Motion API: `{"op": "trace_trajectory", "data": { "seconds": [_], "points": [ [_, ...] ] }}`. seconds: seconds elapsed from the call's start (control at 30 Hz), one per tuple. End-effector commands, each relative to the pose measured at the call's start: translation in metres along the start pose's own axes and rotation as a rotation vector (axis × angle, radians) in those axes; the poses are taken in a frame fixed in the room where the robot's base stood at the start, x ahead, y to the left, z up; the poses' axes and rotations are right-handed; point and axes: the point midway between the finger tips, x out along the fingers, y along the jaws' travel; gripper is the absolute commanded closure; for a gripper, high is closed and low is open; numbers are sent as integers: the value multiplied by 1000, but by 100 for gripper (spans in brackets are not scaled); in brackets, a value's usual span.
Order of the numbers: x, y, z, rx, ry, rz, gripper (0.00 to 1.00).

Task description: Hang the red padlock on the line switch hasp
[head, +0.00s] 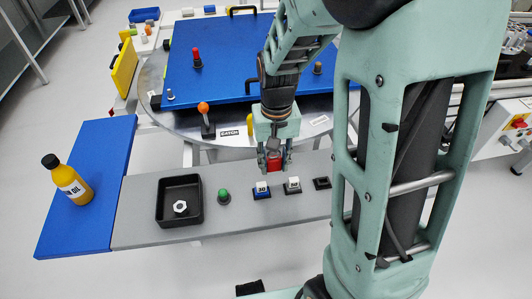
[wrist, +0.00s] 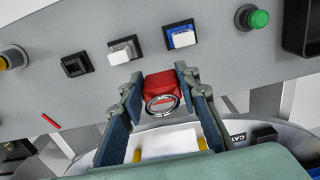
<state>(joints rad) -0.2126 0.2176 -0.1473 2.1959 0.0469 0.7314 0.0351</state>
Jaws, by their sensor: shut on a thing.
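The red padlock (head: 274,163) is between the fingers of my gripper (head: 273,168), above the grey bench strip.
The grey strip (head: 150,225) carries a black tray (head: 163,206) with a nut, a green button (head: 223,195), a blue-and-white rocker (head: 261,189), a white rocker (head: 292,184) and an empty black frame (head: 321,183). A yellow oil bottle (head: 72,184) stands left. Behind is a round table with a blue plate (head: 215,75).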

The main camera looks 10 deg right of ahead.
Motion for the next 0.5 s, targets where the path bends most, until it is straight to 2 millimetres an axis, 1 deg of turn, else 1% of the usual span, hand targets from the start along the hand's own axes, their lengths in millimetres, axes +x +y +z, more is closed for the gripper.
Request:
{"op": "trace_trajectory", "data": {
  "seconds": [0.17, 0.2, 0.3, 0.37, 0.5],
  "points": [
    [10, -8, -3, -3, 0, 0, 97],
    [14, -11, -3, -4, -1, 0, 97],
    [32, -10, -3, -1, -3, 1, 97],
    [40, -10, -4, -1, -1, 1, 97],
    [42, -10, -4, 0, 2, 0, 97]
  ]
}}
